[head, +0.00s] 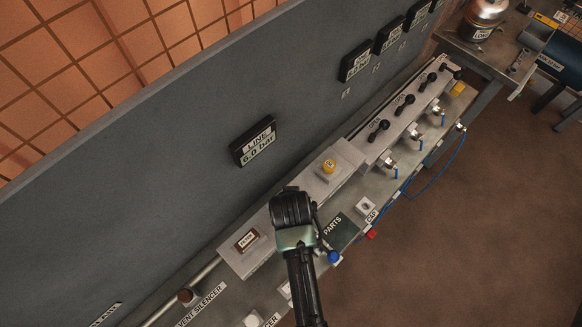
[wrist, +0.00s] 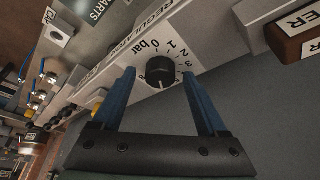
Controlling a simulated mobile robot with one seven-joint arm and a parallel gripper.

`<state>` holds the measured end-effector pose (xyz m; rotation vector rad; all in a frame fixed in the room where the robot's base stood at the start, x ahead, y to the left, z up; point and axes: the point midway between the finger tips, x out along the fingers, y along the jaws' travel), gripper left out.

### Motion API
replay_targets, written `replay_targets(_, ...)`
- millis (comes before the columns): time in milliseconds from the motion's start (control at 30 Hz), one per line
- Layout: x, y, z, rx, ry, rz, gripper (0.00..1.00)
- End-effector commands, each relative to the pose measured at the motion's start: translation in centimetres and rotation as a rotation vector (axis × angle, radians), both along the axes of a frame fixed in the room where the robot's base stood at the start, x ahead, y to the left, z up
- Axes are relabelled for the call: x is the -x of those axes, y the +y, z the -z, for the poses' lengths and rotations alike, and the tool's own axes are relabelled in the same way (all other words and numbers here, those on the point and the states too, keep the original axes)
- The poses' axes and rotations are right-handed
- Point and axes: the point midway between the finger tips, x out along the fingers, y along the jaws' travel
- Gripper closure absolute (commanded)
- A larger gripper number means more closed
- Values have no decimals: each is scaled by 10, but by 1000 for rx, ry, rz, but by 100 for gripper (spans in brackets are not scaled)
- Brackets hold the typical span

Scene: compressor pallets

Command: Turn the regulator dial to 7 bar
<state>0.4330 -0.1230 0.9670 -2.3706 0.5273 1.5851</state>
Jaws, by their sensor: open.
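The regulator dial (wrist: 160,71) is a round black knob on a pale panel marked REGULATOR, with a printed bar scale running from 0 around it. A small light mark shows near its lower edge in the wrist view. My gripper (wrist: 159,73) is open, its two blue fingers on either side of the knob. I cannot tell whether they touch it. In the head view my arm (head: 297,245) covers the dial. The LINE display (head: 254,142) on the grey wall panel reads 6.0 bar.
A yellow knob (head: 329,167) stands on the bench beyond my arm, with several black-handled valves farther right. A brown FILTER block (head: 247,240) is left of the arm. A dark PARTS tray (head: 343,233) and a CAP holder (head: 365,206) are right of it. The floor at right is clear.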

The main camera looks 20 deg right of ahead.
Motion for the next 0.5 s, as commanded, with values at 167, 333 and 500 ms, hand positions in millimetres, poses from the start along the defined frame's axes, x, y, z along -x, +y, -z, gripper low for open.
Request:
replay_targets(167, 0, 0, 0, 0, 0, 0, 44)
replay_targets(333, 0, 0, 0, 0, -1, 0, 75)
replay_targets(500, 0, 0, -1, 0, -1, 0, 100)
